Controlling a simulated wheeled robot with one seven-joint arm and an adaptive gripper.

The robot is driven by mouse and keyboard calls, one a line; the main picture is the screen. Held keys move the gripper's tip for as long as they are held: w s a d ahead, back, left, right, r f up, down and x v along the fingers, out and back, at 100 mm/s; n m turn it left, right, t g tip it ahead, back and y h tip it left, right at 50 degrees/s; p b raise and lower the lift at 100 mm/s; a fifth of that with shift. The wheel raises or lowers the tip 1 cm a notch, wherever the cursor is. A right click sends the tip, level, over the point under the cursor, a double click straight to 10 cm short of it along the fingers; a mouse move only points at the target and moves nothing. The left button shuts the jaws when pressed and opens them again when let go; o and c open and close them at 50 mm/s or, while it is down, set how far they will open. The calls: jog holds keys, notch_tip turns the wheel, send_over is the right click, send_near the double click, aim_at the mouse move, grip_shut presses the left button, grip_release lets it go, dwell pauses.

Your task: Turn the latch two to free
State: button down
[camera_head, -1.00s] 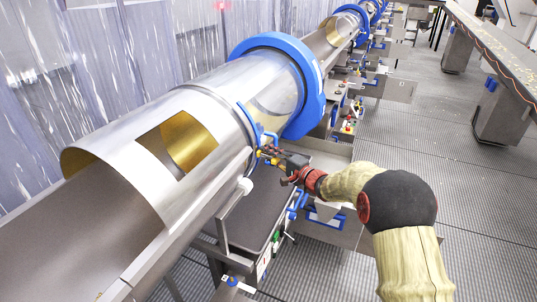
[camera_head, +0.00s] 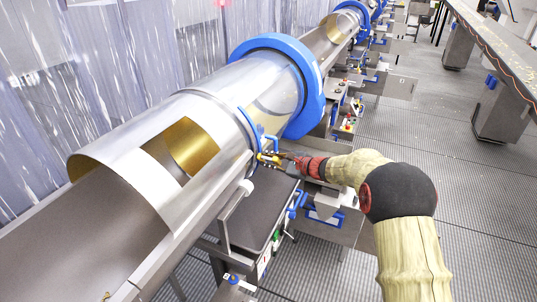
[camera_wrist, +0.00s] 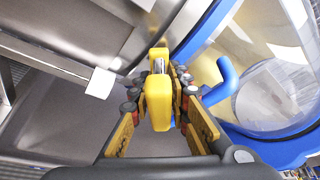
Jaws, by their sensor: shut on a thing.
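A yellow latch handle (camera_head: 268,158) sits at the lower front side of the drum, beside the blue band; it also fills the middle of the wrist view (camera_wrist: 158,100). My gripper (camera_head: 276,158) is shut on this handle, with one finger on each side of it in the wrist view (camera_wrist: 158,92). The latch's pivot is mostly hidden behind the handle. The drum (camera_head: 215,110) has a metal cover with a square window and a clear section toward a thick blue ring (camera_head: 312,85). I cannot tell from the pictures whether the latch is free.
A blue hooked handle (camera_wrist: 224,78) stands close to the right of my gripper in the wrist view. A dark tray surface (camera_head: 262,205) and a metal frame lie below the drum. The grated floor (camera_head: 400,125) to the right is open.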

jog(key=m+p, duration=0.1)
jog(key=m+g+p, duration=0.1)
jog(key=p, duration=0.1)
jog(key=shift+s+m+g+p, duration=0.25)
jog(key=shift+m+g+p, duration=0.05)
jog(key=shift+s+a+f+m+g+y+p, duration=0.15)
jog(key=shift+m+g+p, duration=0.4)
jog(key=shift+p, duration=0.3)
jog(key=shift+s+f+m+g+y+p, duration=0.15)
jog(key=shift+m+g+p, duration=0.2)
jog(key=shift+m+p, duration=0.4)
jog(key=c, duration=1.8)
grip_release()
jog(key=shift+r, duration=0.1)
jog(key=shift+o, duration=0.2)
jog(key=v, duration=1.2)
jog(key=shift+w, duration=0.1)
